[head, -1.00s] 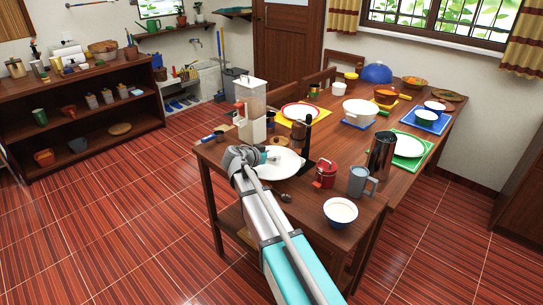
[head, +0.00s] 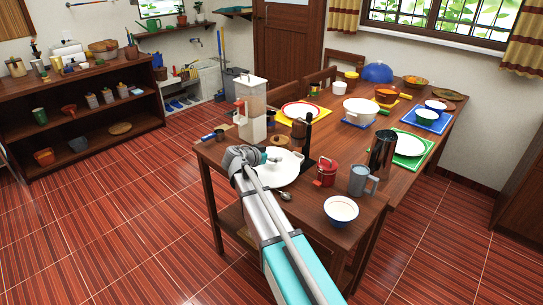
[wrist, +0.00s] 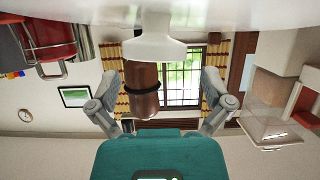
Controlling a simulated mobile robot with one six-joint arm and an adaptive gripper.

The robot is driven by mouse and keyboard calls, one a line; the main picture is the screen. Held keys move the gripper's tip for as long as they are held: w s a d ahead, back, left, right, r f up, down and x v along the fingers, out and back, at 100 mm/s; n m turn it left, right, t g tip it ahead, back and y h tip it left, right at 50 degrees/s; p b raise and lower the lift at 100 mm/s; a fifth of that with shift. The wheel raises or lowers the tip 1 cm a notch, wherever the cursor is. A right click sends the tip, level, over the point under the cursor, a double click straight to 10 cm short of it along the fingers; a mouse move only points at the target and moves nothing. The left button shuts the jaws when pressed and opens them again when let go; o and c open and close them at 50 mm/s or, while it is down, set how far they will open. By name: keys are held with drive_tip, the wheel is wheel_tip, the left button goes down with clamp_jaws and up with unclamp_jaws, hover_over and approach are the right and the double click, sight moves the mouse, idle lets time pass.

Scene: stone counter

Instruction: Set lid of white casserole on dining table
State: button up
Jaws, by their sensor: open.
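The white lid (head: 286,174) lies on the near end of the dining table (head: 335,180). In the wrist view, which looks inverted, its white knob (wrist: 155,46) shows at the top, between the lines of my fingers. My gripper (wrist: 160,84) is open and empty, with one finger on each side. In the head view my gripper (head: 270,158) is low at the left part of the lid, close to its knob; contact cannot be told. The white casserole (head: 360,109) stands uncovered on a blue mat farther back on the table.
A dispenser (head: 252,110) stands behind the lid and a dark mill (head: 307,140) at its right. A red canister (head: 327,171), grey mug (head: 359,181), bowl (head: 341,210) and metal pitcher (head: 382,155) stand to the right. A spoon (head: 285,194) lies in front.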

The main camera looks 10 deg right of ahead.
drive_tip(key=shift+r, duration=0.1)
drive_tip(key=shift+r+p, duration=0.5)
drive_tip(key=shift+p, duration=0.1)
drive_tip(key=shift+s+a+r, duration=0.2)
drive_tip(key=shift+r, duration=0.1)
drive_tip(key=p+v, duration=0.4)
drive_tip(key=v, duration=0.7)
drive_tip(key=shift+a+p, duration=0.2)
drive_tip(key=shift+p, duration=0.1)
drive_tip(key=s+d+f+n+g+y, duration=0.45)
drive_tip(key=s+d+f, duration=0.35)
drive_tip(key=s, duration=0.2)
drive_tip(key=s+f+n+g+y, duration=0.1)
drive_tip(key=s+n+y, duration=0.2)
drive_tip(key=s, duration=0.3)
drive_tip(key=s+d+f+n+g+y, duration=0.1)
drive_tip(key=s+f+n+g+y, duration=0.1)
drive_tip(key=s, duration=0.4)
drive_tip(key=shift+s+f+n+y, duration=0.3)
drive_tip(key=shift+s+n+y, duration=0.1)
drive_tip(key=shift+n+y, duration=0.3)
